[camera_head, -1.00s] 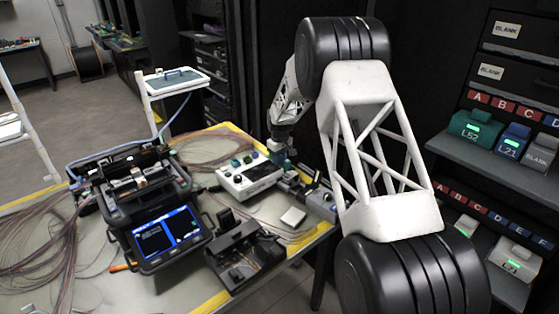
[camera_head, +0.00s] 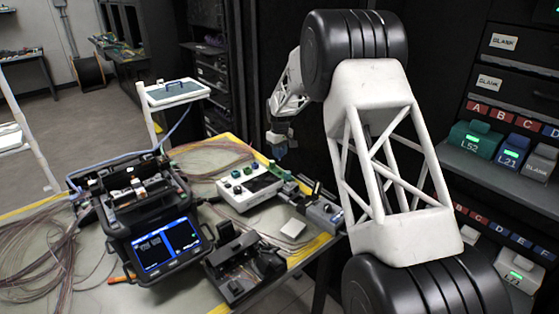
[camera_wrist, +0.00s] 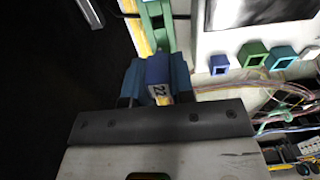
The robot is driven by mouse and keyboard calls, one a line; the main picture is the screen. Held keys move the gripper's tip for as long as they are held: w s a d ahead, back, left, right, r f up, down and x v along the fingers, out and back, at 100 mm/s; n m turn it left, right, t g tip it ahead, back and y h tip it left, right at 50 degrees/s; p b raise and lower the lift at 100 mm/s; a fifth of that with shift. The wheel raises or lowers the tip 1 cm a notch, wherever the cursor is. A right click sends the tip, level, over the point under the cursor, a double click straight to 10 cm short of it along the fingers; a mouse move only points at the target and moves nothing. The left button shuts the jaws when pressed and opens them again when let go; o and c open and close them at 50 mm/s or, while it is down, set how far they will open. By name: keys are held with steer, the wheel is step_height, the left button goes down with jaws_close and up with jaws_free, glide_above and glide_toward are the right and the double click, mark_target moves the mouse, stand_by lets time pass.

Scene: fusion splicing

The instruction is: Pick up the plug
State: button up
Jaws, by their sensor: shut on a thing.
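The plug (camera_wrist: 158,72) is a small blue block with a pale numbered label at its near end. In the wrist view it sits between the two blue fingers of my gripper (camera_wrist: 156,78), which are shut on it. In the head view my gripper (camera_head: 279,138) hangs above the back right part of the table, with blue at its lower end. The plug cannot be told apart from the fingers there. A green holder (camera_wrist: 157,25) lies just beyond the plug in the wrist view.
A white box (camera_head: 249,187) with coloured sockets stands below and left of my gripper. Blue, green and teal sockets (camera_wrist: 253,54) show right of the plug. The splicer (camera_head: 155,225), a black tray (camera_head: 240,268) and loose fibres (camera_head: 35,235) take up the table.

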steer(key=shift+r, duration=0.75)
steer(key=shift+o, duration=1.4)
steer(key=shift+c, duration=1.4)
steer(key=s+a+r, duration=0.1)
steer(key=a+r, duration=0.3)
steer(key=a, duration=0.6)
steer(key=shift+s+r, duration=0.2)
